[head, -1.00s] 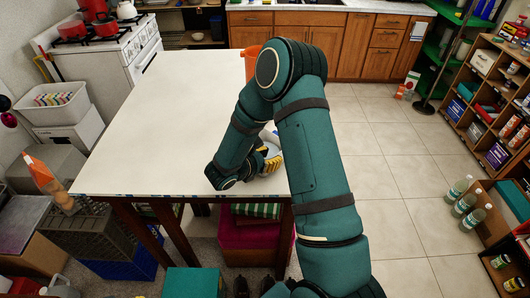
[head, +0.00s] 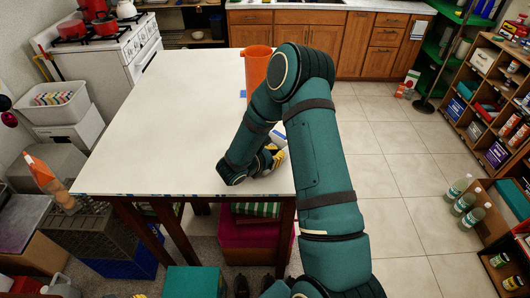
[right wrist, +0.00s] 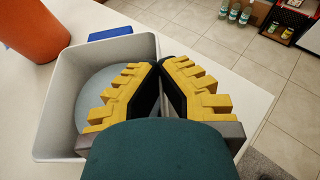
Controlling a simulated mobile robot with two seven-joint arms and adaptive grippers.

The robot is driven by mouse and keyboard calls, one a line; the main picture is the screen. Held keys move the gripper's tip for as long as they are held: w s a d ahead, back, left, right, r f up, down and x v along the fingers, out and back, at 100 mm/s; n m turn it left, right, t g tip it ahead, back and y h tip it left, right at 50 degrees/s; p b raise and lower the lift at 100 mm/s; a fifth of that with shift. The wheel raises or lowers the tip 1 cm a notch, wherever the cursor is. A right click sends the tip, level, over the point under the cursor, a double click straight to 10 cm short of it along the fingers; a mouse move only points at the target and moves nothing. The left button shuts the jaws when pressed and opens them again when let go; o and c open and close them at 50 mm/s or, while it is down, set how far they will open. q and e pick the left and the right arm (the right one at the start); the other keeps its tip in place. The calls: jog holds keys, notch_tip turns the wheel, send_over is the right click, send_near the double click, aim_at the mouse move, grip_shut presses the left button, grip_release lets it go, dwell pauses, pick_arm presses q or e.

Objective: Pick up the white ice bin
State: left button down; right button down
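The white ice bin (right wrist: 52,118) stands on the white table, seen from above in the right wrist view. A grey round shape shows on its floor. In the head view only a small part of the bin (head: 279,136) shows, behind my right arm. My right gripper (right wrist: 167,63) has its yellow-ridged fingers across the bin's right wall, one inside and one outside, with the tips close together on it. In the head view the right gripper (head: 272,158) is at the table's right edge, partly hidden by my arm. My left gripper is not in view.
An orange container (head: 257,66) stands on the table (head: 160,120) beyond the bin, with a small blue item (right wrist: 110,33) near it. The table's left part is clear. Bottles (head: 467,203) and a shelf (head: 490,110) stand to the right, across open tiled floor.

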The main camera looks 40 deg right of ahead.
notch_tip(320, 180, up, 10)
dwell(0.6)
dwell(0.4)
